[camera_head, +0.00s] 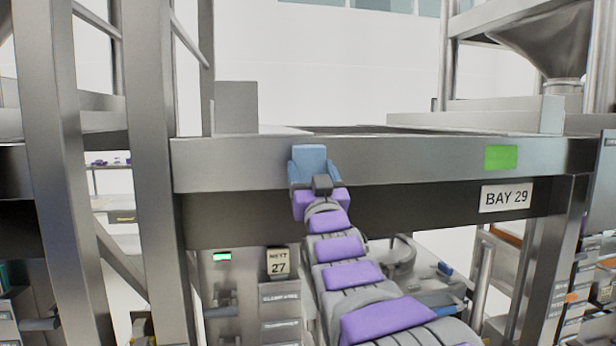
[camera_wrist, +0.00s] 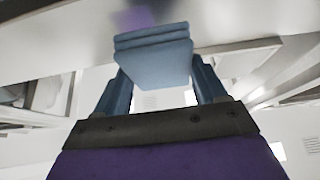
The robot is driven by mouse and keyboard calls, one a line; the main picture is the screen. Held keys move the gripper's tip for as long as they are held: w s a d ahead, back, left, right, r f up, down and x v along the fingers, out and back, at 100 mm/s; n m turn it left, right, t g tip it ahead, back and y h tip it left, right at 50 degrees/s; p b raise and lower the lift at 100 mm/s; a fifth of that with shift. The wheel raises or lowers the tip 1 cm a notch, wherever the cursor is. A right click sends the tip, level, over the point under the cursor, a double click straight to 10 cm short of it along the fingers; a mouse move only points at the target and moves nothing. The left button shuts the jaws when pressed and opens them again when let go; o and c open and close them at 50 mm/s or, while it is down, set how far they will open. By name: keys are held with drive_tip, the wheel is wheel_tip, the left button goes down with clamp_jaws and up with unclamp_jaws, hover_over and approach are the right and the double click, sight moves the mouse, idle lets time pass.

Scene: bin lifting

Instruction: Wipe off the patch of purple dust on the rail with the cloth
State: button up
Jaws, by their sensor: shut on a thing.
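The cloth (camera_head: 310,157) is a folded light-blue pad at the front face of the grey metal rail (camera_head: 420,158). It also shows in the wrist view (camera_wrist: 153,58), held between two blue fingers. My gripper (camera_wrist: 158,78) is shut on the cloth; in the head view my gripper (camera_head: 312,178) is in front of the rail, left of its middle. A faint purple patch (camera_wrist: 134,17) shows on the rail surface just beyond the cloth in the wrist view. No purple shows on the rail in the head view, where the cloth and gripper cover part of it. Contact is unclear.
A green label (camera_head: 501,157) is on the rail at the right, above a BAY 29 sign (camera_head: 506,196). Metal posts (camera_head: 146,170) stand at the left. The rail face between cloth and green label is clear.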

drive_tip(key=shift+s+d, duration=0.2)
drive_tip(key=shift+s, duration=0.6)
drive_tip(key=s+b, duration=0.1)
drive_tip(key=s, duration=0.2)
drive_tip(key=shift+d+r+b, duration=0.1)
drive_tip(key=shift+d+b, duration=0.25)
drive_tip(key=shift+d, duration=0.05)
drive_tip(key=shift+w, duration=0.15)
drive_tip(key=shift+w+a+f, duration=0.1)
drive_tip(key=shift+w+a, duration=0.1)
drive_tip(key=shift+w, duration=0.35)
drive_tip(key=shift+w+a+f, duration=0.1)
drive_tip(key=shift+w+a, duration=0.05)
drive_tip(key=shift+w, duration=0.4)
drive_tip(key=shift+w+a+p, duration=0.1)
drive_tip(key=shift+w+a, duration=0.1)
drive_tip(key=shift+w, duration=0.55)
drive_tip(key=shift+w+a+p, duration=0.15)
drive_tip(key=shift+w+a, duration=0.1)
drive_tip(key=shift+w, duration=0.55)
drive_tip(key=shift+w+a+p, duration=0.1)
drive_tip(key=shift+w+a, duration=0.1)
drive_tip(key=shift+w, duration=0.55)
drive_tip(key=shift+w+a+r, duration=0.1)
drive_tip(key=shift+w+a, duration=0.15)
drive_tip(key=shift+w, duration=0.65)
